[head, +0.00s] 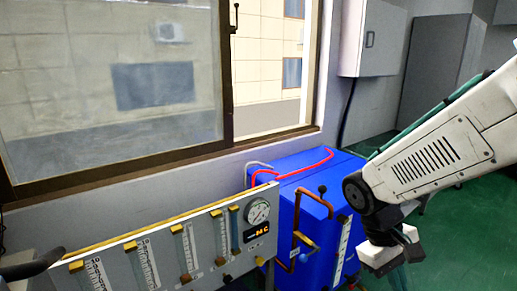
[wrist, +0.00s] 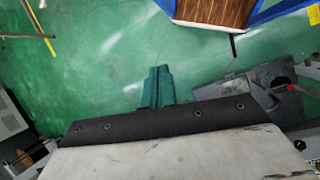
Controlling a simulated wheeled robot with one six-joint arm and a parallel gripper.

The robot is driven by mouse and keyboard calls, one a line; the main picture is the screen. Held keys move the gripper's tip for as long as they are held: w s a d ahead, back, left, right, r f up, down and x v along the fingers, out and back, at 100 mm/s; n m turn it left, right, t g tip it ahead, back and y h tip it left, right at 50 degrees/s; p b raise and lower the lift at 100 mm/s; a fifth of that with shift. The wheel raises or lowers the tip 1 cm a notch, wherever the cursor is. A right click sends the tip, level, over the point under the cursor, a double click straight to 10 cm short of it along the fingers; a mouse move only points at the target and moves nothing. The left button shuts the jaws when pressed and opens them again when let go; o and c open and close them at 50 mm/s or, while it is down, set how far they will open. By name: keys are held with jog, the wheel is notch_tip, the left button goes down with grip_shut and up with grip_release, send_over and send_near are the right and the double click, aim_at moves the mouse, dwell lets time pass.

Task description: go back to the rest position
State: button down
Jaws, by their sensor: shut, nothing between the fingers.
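My gripper (head: 400,279) hangs at the lower right of the head view, at the end of my white arm. Its teal fingers are cut off by the bottom edge there. In the wrist view my gripper (wrist: 157,72) shows as two teal fingers side by side, closed together with nothing between them. Green floor (wrist: 110,60) lies behind the fingers. No part of it touches anything that I can see.
A blue cabinet (head: 285,210) with pipes stands left of my gripper. A flowmeter panel (head: 205,235) with a round gauge (head: 257,211) is in front of it. A white wall box (head: 371,38) and grey cabinet (head: 437,65) stand behind. Green floor (head: 465,220) is open at right.

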jog(key=s+r+m+t+y, duration=0.3)
jog(key=s+r+t+y, duration=0.1)
jog(key=s+r, duration=0.6)
jog(key=shift+s+a+r+m+t, duration=0.3)
jog(key=shift+s+a+r+m, duration=0.1)
jog(key=shift+s, duration=0.25)
jog(key=shift+a, duration=0.1)
